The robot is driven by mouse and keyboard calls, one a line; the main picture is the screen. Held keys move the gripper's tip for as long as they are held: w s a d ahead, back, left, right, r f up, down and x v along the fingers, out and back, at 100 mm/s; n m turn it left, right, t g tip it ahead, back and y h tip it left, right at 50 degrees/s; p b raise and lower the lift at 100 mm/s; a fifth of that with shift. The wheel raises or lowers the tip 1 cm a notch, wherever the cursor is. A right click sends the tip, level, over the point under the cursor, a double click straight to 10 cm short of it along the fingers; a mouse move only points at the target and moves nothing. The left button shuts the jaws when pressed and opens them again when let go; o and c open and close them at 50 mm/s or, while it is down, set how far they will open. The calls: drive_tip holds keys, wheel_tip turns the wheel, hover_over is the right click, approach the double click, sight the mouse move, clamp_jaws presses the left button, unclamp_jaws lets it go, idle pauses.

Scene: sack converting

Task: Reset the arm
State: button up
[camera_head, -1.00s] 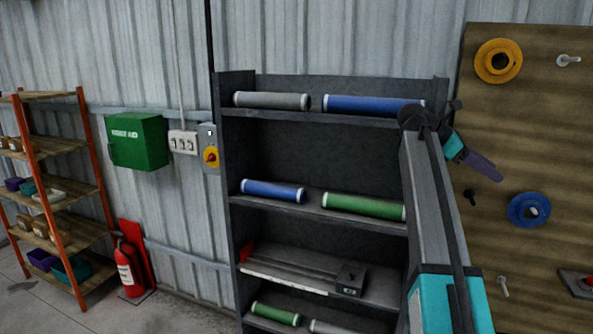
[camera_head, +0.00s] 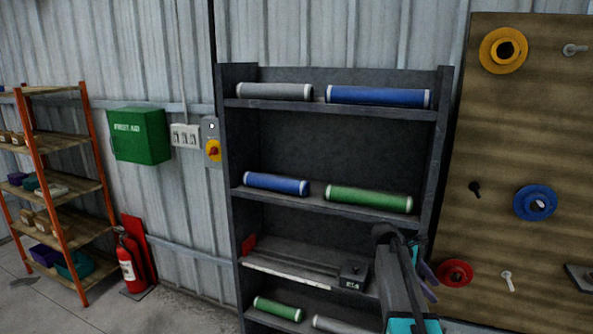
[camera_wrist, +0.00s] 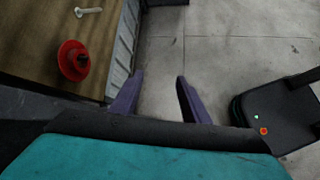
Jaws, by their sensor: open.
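My gripper (camera_wrist: 155,98) has two purple fingers, spread apart with nothing between them in the wrist view, over bare concrete floor. In the head view my arm stands at the lower right, in front of the shelf's right side. The gripper (camera_head: 428,279) shows there only in part, behind the arm's dark elbow, left of a red flanged disc (camera_head: 455,273) on the wooden board. The same red disc shows at the upper left of the wrist view (camera_wrist: 73,61), apart from the fingers.
A dark shelf (camera_head: 334,115) holds grey, blue and green rolls. A wooden board (camera_head: 500,130) carries a yellow disc (camera_head: 503,50) and a blue disc (camera_head: 535,203). An orange rack (camera_head: 62,215), a green box (camera_head: 139,136) and a fire extinguisher (camera_head: 130,262) are left. A black object (camera_wrist: 275,110) stands on the floor.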

drive_tip(key=s+a+f+m+g+y+b, duration=0.1)
drive_tip(key=s+a+f, duration=0.35)
drive_tip(key=f, duration=0.65)
drive_tip(key=s+a+f+m+y+b, duration=0.15)
drive_tip(key=s+a+f, duration=0.35)
drive_tip(key=f, duration=0.5)
drive_tip(key=s+a+f+m+g+y+b, duration=0.1)
drive_tip(key=s+a+f+m, duration=0.15)
drive_tip(key=s+f, duration=0.65)
drive_tip(key=s+a+f+m+y+b, duration=0.1)
drive_tip(key=s+a+f+m, duration=0.1)
drive_tip(key=s+a+f, duration=0.2)
drive_tip(key=s+a+f+m+g+y+b, duration=0.1)
drive_tip(key=s+a+f, duration=0.3)
drive_tip(key=s+f, duration=0.5)
drive_tip(key=s+a+f+m+g+y, duration=0.1)
drive_tip(key=s+a+f+m+y, duration=0.1)
drive_tip(key=s+a+f+m, duration=0.2)
drive_tip(key=s+f, duration=0.3)
drive_tip(key=s, duration=0.5)
drive_tip(key=shift+s+a+f+y+b, duration=0.15)
drive_tip(key=shift+s+a+y+b, duration=0.15)
drive_tip(key=shift+a+y+b, duration=0.1)
drive_tip(key=o, duration=0.4)
drive_tip(key=c, duration=0.7)
